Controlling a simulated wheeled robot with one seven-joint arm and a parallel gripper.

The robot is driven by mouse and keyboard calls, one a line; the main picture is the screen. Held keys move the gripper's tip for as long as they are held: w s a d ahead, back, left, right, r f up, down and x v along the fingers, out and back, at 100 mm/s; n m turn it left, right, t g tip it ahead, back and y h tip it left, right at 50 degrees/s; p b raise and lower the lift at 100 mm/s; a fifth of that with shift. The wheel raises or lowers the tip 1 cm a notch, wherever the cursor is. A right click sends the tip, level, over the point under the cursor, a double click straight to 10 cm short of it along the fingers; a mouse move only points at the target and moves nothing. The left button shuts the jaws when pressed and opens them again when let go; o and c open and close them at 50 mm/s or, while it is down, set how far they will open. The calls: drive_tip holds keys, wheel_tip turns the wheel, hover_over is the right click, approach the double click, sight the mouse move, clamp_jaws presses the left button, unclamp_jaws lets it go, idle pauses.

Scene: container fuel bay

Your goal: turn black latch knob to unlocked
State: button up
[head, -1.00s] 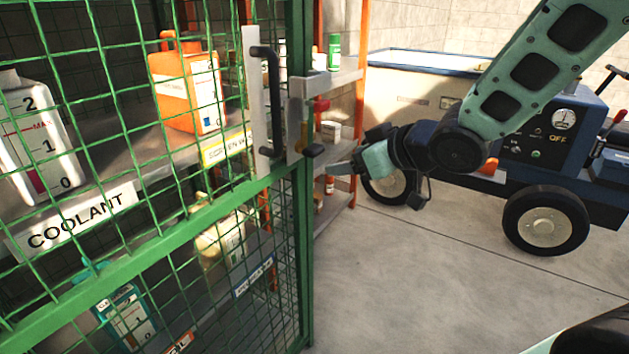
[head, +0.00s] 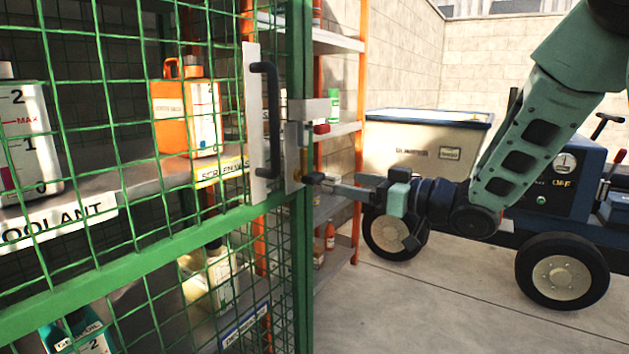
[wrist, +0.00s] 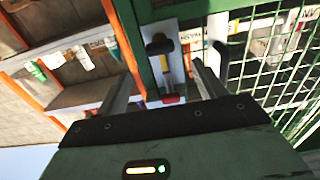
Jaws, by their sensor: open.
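The black latch knob (head: 314,178) sits on the latch plate (head: 293,155) at the edge of the green mesh door. In the wrist view the knob (wrist: 158,46) appears between my two fingers, at the end of a brass-coloured part (wrist: 166,72). A red piece (head: 321,129) is above the knob in the head view; it also shows in the wrist view (wrist: 170,99). My gripper (head: 332,187) is open, with its fingertips close to the knob from the right. I cannot tell whether they touch it.
A black door handle (head: 268,120) stands left of the latch on a pale plate. Behind the mesh (head: 120,250) are shelves with an orange container (head: 187,118). An orange-framed shelf (head: 335,130) is behind the latch. A blue wheeled machine (head: 545,185) stands right, behind my arm. Floor at lower right is clear.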

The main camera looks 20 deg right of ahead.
sight(320, 178)
drive_tip(key=b+x, duration=0.1)
drive_tip(key=x, duration=0.9)
drive_tip(key=c, duration=1)
